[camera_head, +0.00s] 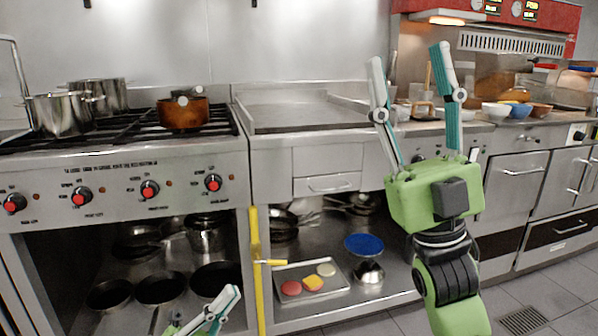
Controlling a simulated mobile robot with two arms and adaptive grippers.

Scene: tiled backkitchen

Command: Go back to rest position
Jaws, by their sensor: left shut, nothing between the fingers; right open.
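My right gripper (408,62) is raised at the right of the head view, in front of the griddle counter. Its two teal and grey fingers point up and stand wide apart, with nothing between them. Its green palm and wrist hide part of the cabinet behind. My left gripper (230,296) shows only in part at the bottom edge, left of the yellow bar. Its fingers are shut and empty. The rest of the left arm is out of view.
A stove (110,190) with pots and a copper pan (183,113) stands left. A yellow vertical bar (255,270) stands near my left gripper. A tray (335,291) with food pieces and a blue round item (364,245) occupy the lower shelf. Bowls (496,111) stand right.

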